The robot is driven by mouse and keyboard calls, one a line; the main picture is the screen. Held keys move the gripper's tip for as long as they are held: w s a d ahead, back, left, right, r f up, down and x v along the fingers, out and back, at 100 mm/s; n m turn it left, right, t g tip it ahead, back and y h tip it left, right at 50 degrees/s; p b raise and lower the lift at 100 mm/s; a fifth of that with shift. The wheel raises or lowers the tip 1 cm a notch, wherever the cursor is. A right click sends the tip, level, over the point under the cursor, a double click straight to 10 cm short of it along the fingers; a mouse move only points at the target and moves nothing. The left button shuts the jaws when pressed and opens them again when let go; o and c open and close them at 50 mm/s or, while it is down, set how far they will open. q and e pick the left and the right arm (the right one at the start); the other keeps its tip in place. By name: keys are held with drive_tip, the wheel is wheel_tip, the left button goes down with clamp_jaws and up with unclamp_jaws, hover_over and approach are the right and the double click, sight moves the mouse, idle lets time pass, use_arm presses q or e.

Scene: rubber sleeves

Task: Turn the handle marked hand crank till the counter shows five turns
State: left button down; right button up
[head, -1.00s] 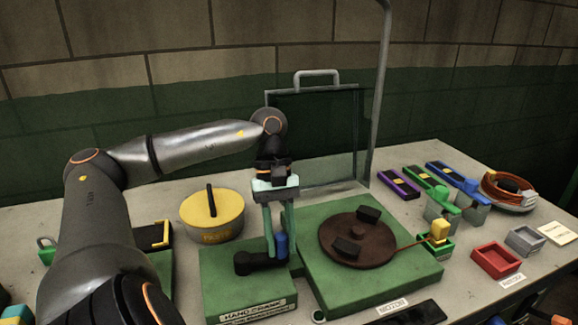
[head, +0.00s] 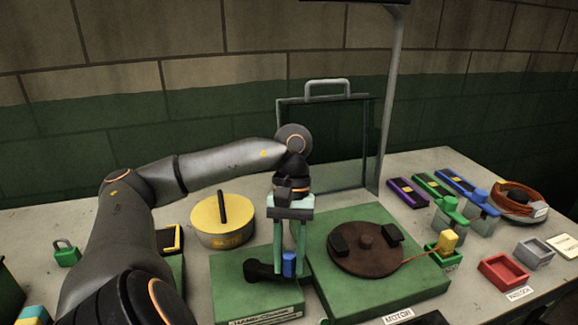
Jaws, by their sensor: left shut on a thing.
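The hand crank is a green block (head: 238,290) with a label on its front edge, a black crank arm (head: 262,271) and a blue upright handle (head: 289,265). My left gripper (head: 290,268) points down with its pale green fingers on either side of the blue handle, shut on it. The crank arm points right from its hub. No counter reading can be made out. My right gripper is not in view.
Right of the crank stands a green motor base with a brown disc (head: 365,249) bearing black blocks. A yellow drum (head: 222,218) stands behind left. A clear panel (head: 325,143) rises behind. Red (head: 502,271) and grey (head: 533,252) trays lie at the right.

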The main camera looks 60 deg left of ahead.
use_arm(q)
drive_tip(key=shift+f, duration=0.2)
drive_tip(key=c, duration=0.6)
unclamp_jaws()
drive_tip(key=shift+r, duration=0.1)
drive_tip(key=shift+r, duration=0.1)
drive_tip(key=p+v, duration=0.2)
drive_tip(key=v, duration=0.3)
drive_tip(key=shift+w+a+r, duration=0.1)
drive_tip(key=shift+w+r, duration=0.05)
drive_tip(key=shift+r, duration=0.15)
drive_tip(key=shift+p+v, duration=3.25)
drive_tip(key=shift+v, duration=0.1)
